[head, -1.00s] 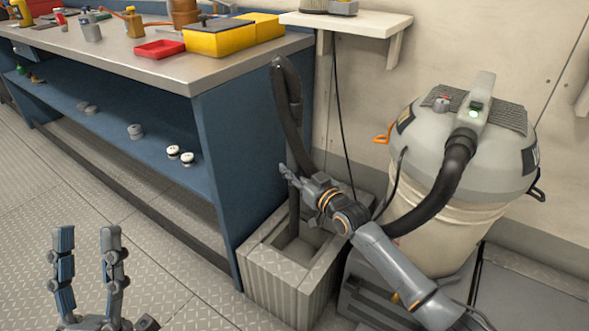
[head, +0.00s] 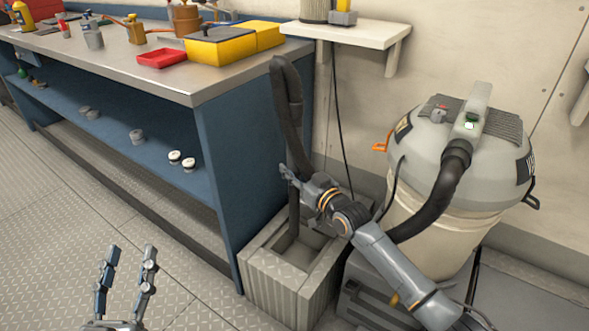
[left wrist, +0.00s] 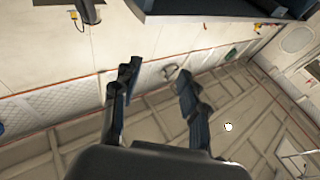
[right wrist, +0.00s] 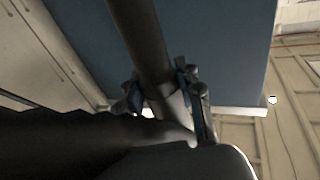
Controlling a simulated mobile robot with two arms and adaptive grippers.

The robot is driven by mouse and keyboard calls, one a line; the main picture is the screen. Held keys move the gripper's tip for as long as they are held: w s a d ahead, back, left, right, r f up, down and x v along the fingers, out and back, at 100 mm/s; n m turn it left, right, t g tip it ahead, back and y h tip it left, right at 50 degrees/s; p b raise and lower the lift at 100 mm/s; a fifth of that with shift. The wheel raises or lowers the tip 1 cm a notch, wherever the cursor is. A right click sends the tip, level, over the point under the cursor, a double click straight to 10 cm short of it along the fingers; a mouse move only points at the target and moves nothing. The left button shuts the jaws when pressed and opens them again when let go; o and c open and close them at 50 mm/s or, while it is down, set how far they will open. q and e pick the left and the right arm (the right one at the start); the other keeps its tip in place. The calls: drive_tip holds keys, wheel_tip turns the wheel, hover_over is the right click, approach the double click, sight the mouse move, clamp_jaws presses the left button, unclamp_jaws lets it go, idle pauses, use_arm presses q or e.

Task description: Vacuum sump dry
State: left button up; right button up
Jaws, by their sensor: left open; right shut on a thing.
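The sump is a grey open-topped box (head: 270,290) on the floor beside the blue bench; its inside bottom is mostly hidden. A dark vacuum wand (head: 293,222) stands nearly upright with its lower end inside the sump opening. My right gripper (head: 290,178) is shut on the wand above the rim; the right wrist view shows the wand (right wrist: 142,40) between the fingers (right wrist: 165,95). The black hose (head: 284,95) bends over above it. The vacuum (head: 420,165), cream with a grey lid, has a green light on top. My left gripper (head: 131,252) is open and empty over the floor.
The bench (head: 215,130) holds a red tray (head: 162,58), yellow boxes (head: 215,48) and bottles. A wall shelf (head: 350,28) is above the sump. A black cable hangs beside the wand. The floor at left is clear.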

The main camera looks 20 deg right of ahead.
sight(299, 146)
drive_tip(key=shift+r+p, duration=0.45)
drive_tip(key=shift+r, duration=0.2)
drive_tip(key=shift+r+p, duration=0.8)
use_arm(q)
drive_tip(key=s+a+f+g+y, duration=0.1)
drive_tip(key=s+f+g+y, duration=0.1)
drive_tip(key=f+g, duration=0.4)
drive_tip(key=s+a+f+g+y, duration=0.1)
drive_tip(key=a+f+g, duration=0.15)
drive_tip(key=f, duration=0.55)
use_arm(e)
drive_tip(key=shift+r+p, duration=0.4)
drive_tip(key=shift+r, duration=0.05)
drive_tip(key=shift+r+p, duration=1.5)
drive_tip(key=shift+r, duration=0.05)
use_arm(q)
drive_tip(key=s+a+f+g+y, duration=0.1)
drive_tip(key=s+a+f+g, duration=0.1)
drive_tip(key=s, duration=0.4)
drive_tip(key=s+a+f+g+y+p, duration=0.1)
drive_tip(key=s+a+f+g, duration=0.1)
drive_tip(key=s+g, duration=0.4)
drive_tip(key=shift+s+f+n+g, duration=0.4)
drive_tip(key=shift+s+f, duration=0.25)
drive_tip(key=shift+f, duration=0.25)
use_arm(e)
drive_tip(key=shift+r, duration=0.6)
